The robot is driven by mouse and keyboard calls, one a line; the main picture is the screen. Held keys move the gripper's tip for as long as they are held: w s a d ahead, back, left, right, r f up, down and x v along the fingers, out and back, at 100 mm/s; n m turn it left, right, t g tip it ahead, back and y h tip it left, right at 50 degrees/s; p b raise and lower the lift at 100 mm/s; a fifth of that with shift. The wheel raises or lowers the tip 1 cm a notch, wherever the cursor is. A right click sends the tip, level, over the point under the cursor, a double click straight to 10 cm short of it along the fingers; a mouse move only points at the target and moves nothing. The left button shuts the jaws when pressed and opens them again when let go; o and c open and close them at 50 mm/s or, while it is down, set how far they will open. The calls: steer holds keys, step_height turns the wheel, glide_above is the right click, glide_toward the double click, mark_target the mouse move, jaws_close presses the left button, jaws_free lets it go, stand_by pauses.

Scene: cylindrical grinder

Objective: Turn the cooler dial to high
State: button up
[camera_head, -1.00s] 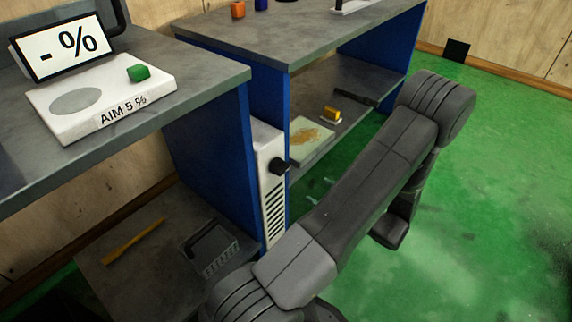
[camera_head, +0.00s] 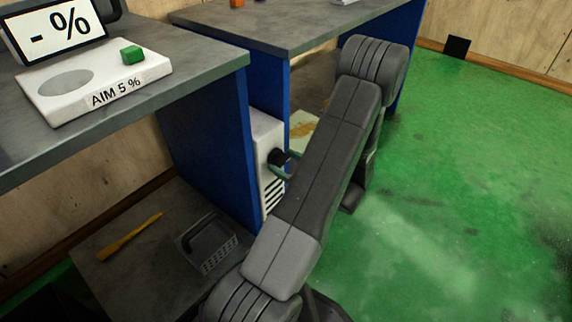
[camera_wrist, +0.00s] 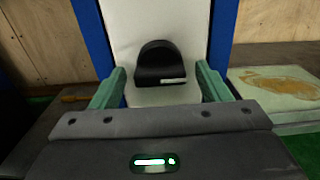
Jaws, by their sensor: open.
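The cooler (camera_head: 268,140) is a white box with dark vent slots, standing between the blue panels of two benches. Its black dial (camera_head: 277,158) sits on the front face. In the wrist view the dial (camera_wrist: 160,62) is a dark round knob with a pale mark at its lower right. My gripper (camera_wrist: 160,84) is open, with its green fingers to the left and right of the dial and apart from it. In the head view a green finger shows beside the dial, and my arm hides much of the gripper. I see no readable dial labels.
A scale (camera_head: 98,88) with a green block (camera_head: 131,54) stands on the left bench. A grey basket (camera_head: 207,243) and a yellow stick (camera_head: 128,238) lie on the low shelf below. The green floor (camera_head: 480,180) at right is clear.

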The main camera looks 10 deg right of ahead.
steer(key=c, duration=1)
steer(key=shift+r+p, duration=0.1)
steer(key=shift+p, duration=0.3)
steer(key=m+p, duration=0.3)
steer(key=shift+r, duration=0.1)
steer(key=m+p, duration=0.4)
steer(key=m, duration=0.1)
steer(key=shift+p, duration=0.4)
steer(key=m+p, duration=0.2)
steer(key=m, duration=0.3)
steer(key=shift+p, duration=0.35)
steer(key=m+p, duration=0.1)
steer(key=m, duration=0.1)
steer(key=m+p, duration=0.1)
steer(key=m, duration=0.1)
steer(key=shift+f+m, duration=0.2)
steer(key=shift+m, duration=0.2)
